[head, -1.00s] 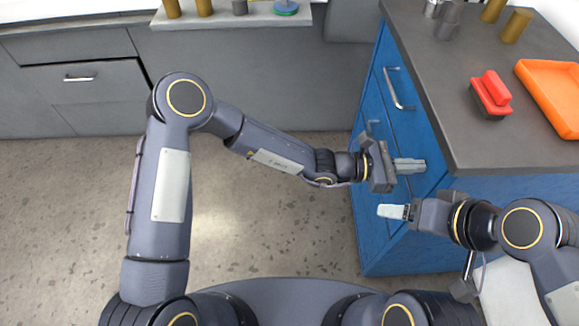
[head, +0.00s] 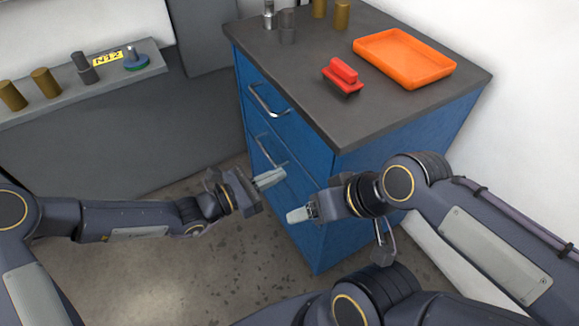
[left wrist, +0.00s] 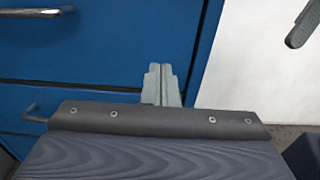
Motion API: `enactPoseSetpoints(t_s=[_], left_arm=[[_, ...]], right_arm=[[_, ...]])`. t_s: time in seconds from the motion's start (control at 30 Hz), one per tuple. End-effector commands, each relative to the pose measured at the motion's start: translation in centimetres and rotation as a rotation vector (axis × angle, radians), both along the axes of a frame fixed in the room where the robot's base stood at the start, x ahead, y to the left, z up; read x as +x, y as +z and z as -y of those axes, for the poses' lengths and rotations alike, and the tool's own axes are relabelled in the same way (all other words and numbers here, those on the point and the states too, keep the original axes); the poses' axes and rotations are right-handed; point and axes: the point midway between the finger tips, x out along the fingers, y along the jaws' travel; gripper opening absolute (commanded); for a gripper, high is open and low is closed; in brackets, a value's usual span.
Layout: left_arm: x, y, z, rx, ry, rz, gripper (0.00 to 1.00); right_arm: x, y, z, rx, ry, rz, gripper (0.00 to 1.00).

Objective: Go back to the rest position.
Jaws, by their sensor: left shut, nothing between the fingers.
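My left gripper (head: 268,179) is shut and empty in front of the blue cabinet's drawers. Its closed fingers also show in the left wrist view (left wrist: 161,84), with blue drawer fronts behind them. My right gripper (head: 298,215) is in front of the cabinet's near corner, to the right of and a little below the left one in the head view. Its pale fingertips point left; I cannot tell whether they are apart. No object shows in it.
The blue cabinet (head: 370,165) has drawers with metal handles (head: 268,101). On its dark top are a red-handled block (head: 343,74), an orange tray (head: 404,57) and several cylinders. A grey shelf (head: 50,103) at left holds cylinders and a green-blue disc (head: 136,62). Speckled floor is clear.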

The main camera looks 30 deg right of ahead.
Motion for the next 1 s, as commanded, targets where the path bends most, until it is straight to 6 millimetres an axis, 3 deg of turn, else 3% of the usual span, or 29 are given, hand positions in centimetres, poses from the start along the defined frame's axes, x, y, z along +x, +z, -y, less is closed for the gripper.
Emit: enactPoseSetpoints(t_s=[0.1, 0.23, 0.67, 0.83, 1.0], left_arm=[[0.0, 0.1, -2.4, 0.001, 0.004, 0.000, 0.00], [0.0, 0.0, -3.9, 0.000, 0.003, 0.000, 0.00], [-0.2, 0.4, -5.1, 0.010, -0.008, 0.034, 0.00], [-1.2, 3.3, -8.4, 0.094, -0.079, 0.282, 0.00], [-3.8, 6.2, -14.2, 0.272, -0.200, 0.656, 0.00]], right_arm=[[0.0, 0.2, 0.0, 0.000, 0.000, 0.001, 0.75], [0.0, 0.3, 0.0, 0.000, 0.000, 0.001, 0.75], [0.0, 0.3, 0.0, 0.000, 0.000, 0.001, 0.75], [0.0, 0.3, 0.0, 0.000, 0.000, 0.001, 0.75], [0.0, 0.3, 0.0, 0.000, 0.000, 0.001, 0.75]])
